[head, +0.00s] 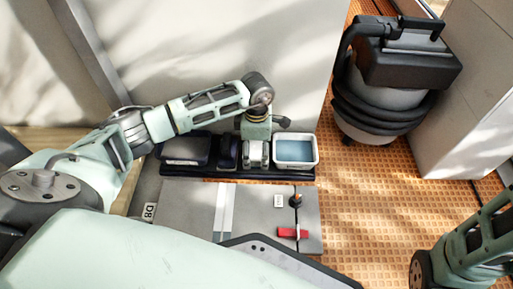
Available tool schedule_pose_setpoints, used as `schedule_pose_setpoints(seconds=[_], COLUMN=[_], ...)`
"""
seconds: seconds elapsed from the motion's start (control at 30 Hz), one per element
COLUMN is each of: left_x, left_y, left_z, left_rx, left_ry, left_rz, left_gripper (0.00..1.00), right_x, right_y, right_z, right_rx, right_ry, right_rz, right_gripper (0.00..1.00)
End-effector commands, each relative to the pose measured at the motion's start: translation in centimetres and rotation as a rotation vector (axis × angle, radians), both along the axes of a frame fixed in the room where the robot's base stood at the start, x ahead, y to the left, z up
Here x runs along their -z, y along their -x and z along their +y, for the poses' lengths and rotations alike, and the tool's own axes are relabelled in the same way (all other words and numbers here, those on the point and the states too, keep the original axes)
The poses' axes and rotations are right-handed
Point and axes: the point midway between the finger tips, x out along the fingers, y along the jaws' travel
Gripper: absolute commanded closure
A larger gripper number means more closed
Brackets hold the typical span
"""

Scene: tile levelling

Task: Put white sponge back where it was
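My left gripper (257,138) points down over the dark tray (240,176) against the wall. A pale, whitish block (256,154) shows right under it, in the slot between a dark blue block and the water tub; it may be the white sponge. The gripper hides its top, and I cannot tell whether the fingers are closed on it or apart from it. My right arm enters at the lower right; its gripper is outside the picture.
On the tray stand a dark bin with a grey top (185,149), the dark blue block (228,153) and a white tub of bluish water (295,151). A grey panel (185,205) with a red handle (291,233) lies in front. A vacuum cleaner (388,95) stands on orange tiled flooring.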

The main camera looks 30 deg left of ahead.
Motion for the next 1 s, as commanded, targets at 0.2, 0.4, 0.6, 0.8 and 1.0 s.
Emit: schedule_pose_setpoints(seconds=[0.2, 0.4, 0.6, 0.8, 1.0], left_x=[0.0, -0.3, -2.3, -6.1, -10.3], left_y=[0.0, 0.0, 0.0, -0.1, -0.1], left_z=[0.0, 0.0, 0.0, 0.0, 0.1], left_rx=[0.000, 0.000, 0.000, 0.000, 0.000], left_ry=[0.000, 0.000, 0.000, -0.001, 0.000], left_rz=[0.000, 0.000, -0.001, -0.003, -0.003], left_gripper=[0.12, 0.12, 0.12, 0.12, 0.12], right_x=[0.0, -0.2, -1.9, -4.9, -8.0], right_y=[0.0, 0.0, 0.0, -0.1, -0.1], right_z=[0.0, 0.0, 0.0, 0.0, 0.0], right_rx=[0.000, 0.000, 0.001, 0.001, 0.001], right_ry=[0.000, 0.000, 0.000, 0.000, 0.000], right_rz=[0.000, 0.000, 0.001, 0.001, 0.001], right_gripper=[0.60, 0.60, 0.60, 0.60, 0.60])
